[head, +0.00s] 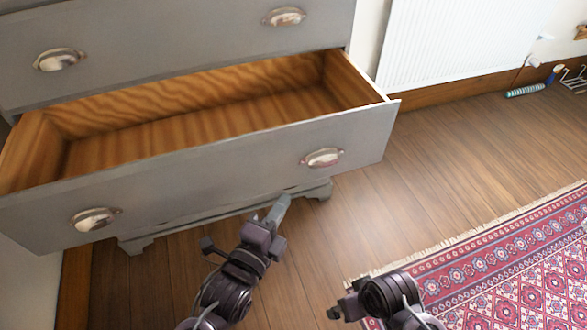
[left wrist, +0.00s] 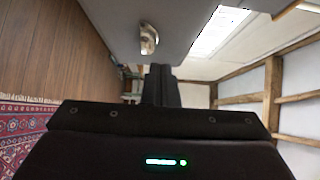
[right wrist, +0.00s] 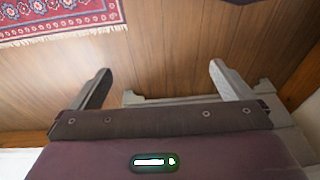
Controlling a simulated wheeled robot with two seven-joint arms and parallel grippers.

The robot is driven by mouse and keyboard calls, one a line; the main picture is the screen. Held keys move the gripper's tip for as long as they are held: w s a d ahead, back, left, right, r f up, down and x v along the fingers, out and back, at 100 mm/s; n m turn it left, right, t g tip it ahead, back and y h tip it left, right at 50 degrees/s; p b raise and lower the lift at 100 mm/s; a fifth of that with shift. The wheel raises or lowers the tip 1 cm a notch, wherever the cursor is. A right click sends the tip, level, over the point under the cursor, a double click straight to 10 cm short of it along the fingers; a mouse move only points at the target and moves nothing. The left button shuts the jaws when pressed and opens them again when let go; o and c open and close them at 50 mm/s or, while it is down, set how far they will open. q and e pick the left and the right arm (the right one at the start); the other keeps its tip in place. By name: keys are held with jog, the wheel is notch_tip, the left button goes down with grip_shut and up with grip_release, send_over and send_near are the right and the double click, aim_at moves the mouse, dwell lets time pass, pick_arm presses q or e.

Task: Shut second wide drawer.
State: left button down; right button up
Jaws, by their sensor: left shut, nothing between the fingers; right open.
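The open wide drawer (head: 230,165) is the lowest one showing in a grey chest. It is pulled far out and its wooden inside looks empty. Its front has two metal cup handles, one at the right (head: 322,158) and one at the left (head: 95,219). My left gripper (head: 281,208) is shut and empty, its tip by the lower edge of the drawer front; I cannot tell whether they touch. In the left wrist view its closed fingers (left wrist: 161,84) show below a cup handle (left wrist: 148,39). My right gripper (right wrist: 163,85) is open and empty over the floor.
The drawer above (head: 180,40) is shut. A white radiator (head: 455,40) stands on the wall at the right. A patterned red rug (head: 510,270) lies at the lower right. The wooden floor (head: 430,160) between chest and rug is clear. Small items (head: 526,90) lie by the skirting.

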aim_at(297, 155)
pick_arm(q)
jog(key=shift+w+d+b, duration=0.25)
jog(key=shift+w+d, duration=0.1)
jog(key=shift+w, duration=1.4)
jog(key=shift+w+d+b, duration=0.2)
jog(key=shift+w+d, duration=0.15)
jog(key=shift+w, duration=1.35)
jog(key=shift+w+d+b, duration=0.25)
jog(key=shift+w+d, duration=0.1)
jog(key=shift+w, duration=1.4)
pick_arm(e)
jog(key=shift+w+a+f+t+y, duration=0.15)
jog(key=shift+w+a+f+t, duration=0.1)
jog(key=shift+a, duration=0.25)
jog(key=shift+w+a+f+t+y, duration=0.15)
jog(key=shift+a+t, duration=0.1)
jog(key=shift+a, duration=0.2)
pick_arm(q)
jog(key=shift+w, duration=0.1)
